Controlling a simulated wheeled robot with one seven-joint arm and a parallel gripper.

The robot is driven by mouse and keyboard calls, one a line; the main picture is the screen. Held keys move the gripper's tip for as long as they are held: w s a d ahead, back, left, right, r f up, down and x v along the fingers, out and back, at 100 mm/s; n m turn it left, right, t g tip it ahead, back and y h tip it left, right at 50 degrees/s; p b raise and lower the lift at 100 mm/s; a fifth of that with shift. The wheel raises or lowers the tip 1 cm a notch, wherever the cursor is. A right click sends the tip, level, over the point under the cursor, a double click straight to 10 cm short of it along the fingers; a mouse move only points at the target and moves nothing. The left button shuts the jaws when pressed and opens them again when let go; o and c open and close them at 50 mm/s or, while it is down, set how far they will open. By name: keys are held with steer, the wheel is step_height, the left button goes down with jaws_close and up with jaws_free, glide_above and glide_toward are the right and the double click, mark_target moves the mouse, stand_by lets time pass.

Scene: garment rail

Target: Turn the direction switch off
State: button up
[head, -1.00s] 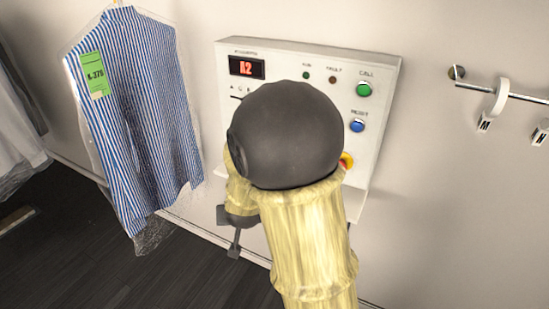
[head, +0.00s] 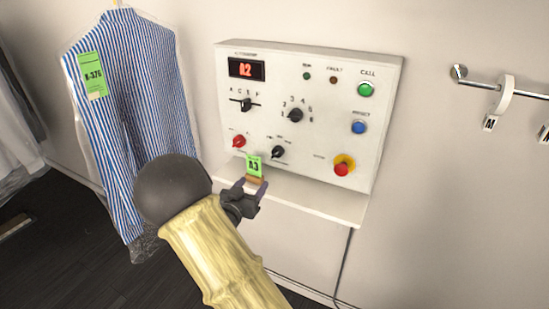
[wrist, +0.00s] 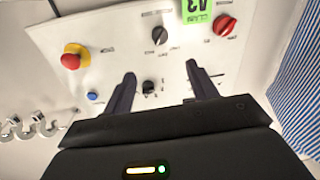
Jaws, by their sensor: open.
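The white control panel (head: 325,75) is on the wall. A black rotary knob (head: 278,152) sits in its lower row, turned at a slant; its small labels are too blurred to confirm it as the direction switch. It also shows in the wrist view (wrist: 160,36). My gripper (head: 251,184) is below and left of this knob in the head view, apart from it. In the wrist view my gripper (wrist: 161,72) has its fingers spread with nothing between the tips, facing the panel.
A red knob (head: 239,141) is left of the black one. A green tag (head: 254,165) stands by the shelf (head: 315,197), close to my fingers. A red-and-yellow button (head: 343,166) is right. Other knobs are above. A bagged striped shirt (head: 130,110) hangs left.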

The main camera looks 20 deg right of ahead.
mark_target(275, 155)
steer(key=p+x, duration=0.3)
steer(key=x, duration=1.4)
steer(key=shift+w+d, duration=0.1)
steer(key=shift+w, duration=0.15)
steer(key=c, duration=1)
